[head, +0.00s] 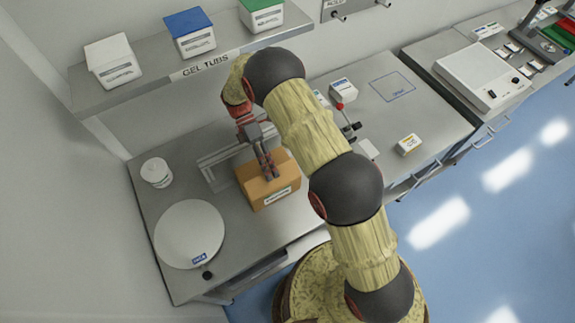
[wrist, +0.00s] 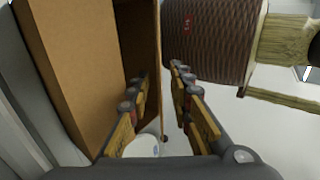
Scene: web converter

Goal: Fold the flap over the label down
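A brown cardboard box (head: 257,196) stands on the grey bench, with a white label (head: 278,196) on its front face. My gripper (head: 270,175) points down at the top of the box. In the wrist view, the box (wrist: 70,60) fills the left side and its dark inside shows. A thin upright cardboard panel (wrist: 153,50), seemingly a flap, runs down between the finger pads of my gripper (wrist: 157,85). The fingers are apart, one on either side of this panel. I cannot tell whether either touches it. The label is not visible in the wrist view.
A grey metal frame (head: 212,178) stands close behind and left of the box. A round white plate (head: 188,232) and a white tub (head: 156,172) are to its left. A shelf of gel tubs (head: 190,33) overhangs the back. A red-knobbed lever (head: 340,106) stands behind right.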

